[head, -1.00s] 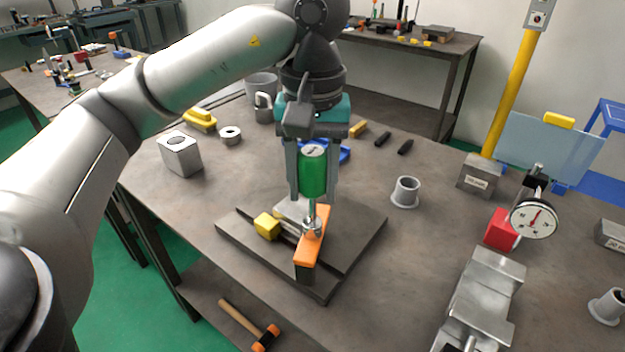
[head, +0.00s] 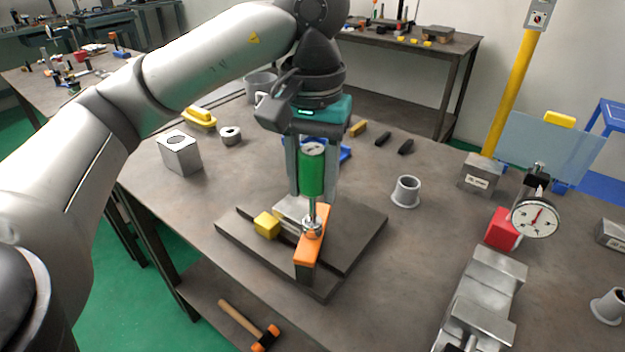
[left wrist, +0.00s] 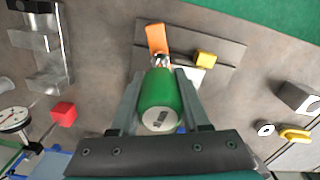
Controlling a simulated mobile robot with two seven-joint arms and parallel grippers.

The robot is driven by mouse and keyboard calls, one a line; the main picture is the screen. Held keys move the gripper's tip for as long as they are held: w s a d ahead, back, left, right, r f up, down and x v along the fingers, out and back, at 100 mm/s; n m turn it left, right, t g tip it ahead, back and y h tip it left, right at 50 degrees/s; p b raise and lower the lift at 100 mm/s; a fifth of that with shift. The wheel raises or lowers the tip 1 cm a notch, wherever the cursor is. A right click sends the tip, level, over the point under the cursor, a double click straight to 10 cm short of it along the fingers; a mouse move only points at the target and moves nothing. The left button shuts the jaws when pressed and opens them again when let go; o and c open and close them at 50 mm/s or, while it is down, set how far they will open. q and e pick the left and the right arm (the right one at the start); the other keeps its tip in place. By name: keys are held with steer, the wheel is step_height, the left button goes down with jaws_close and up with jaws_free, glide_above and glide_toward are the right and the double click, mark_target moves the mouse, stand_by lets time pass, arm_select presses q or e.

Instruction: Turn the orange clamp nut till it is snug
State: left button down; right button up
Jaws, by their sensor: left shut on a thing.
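An orange clamp (head: 308,253) lies across the front of a dark base plate (head: 357,232). A metal nut or collar (head: 312,228) sits on its upper end. My left gripper (head: 312,187) is shut on a green-handled tool (head: 312,170), held upright above the clamp. The tool's thin shaft reaches down to the metal nut; its tip appears to meet it, but the exact fit is hidden. In the left wrist view the green handle (left wrist: 160,92) is between the two fingers, with the orange clamp (left wrist: 156,38) beyond it. My right gripper is not in view.
A yellow block (head: 266,225) sits on the plate left of the clamp. A grey flanged bushing (head: 405,192) stands to the right. A dial gauge (head: 535,217), a red block (head: 503,230) and a metal vise (head: 480,295) are farther right. A hammer (head: 248,325) lies on the lower shelf.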

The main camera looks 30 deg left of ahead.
mark_target(312, 149)
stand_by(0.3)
arm_select(q)
steer(key=shift+m, duration=1)
steer(key=shift+n, duration=0.3)
steer(key=shift+r, duration=0.2)
steer(key=shift+r+p, duration=0.6)
steer(key=shift+p, duration=0.1)
steer(key=shift+r, duration=0.1)
step_height(312, 149, up, 5)
steer(key=p, duration=0.4)
steer(key=shift+p, duration=0.35)
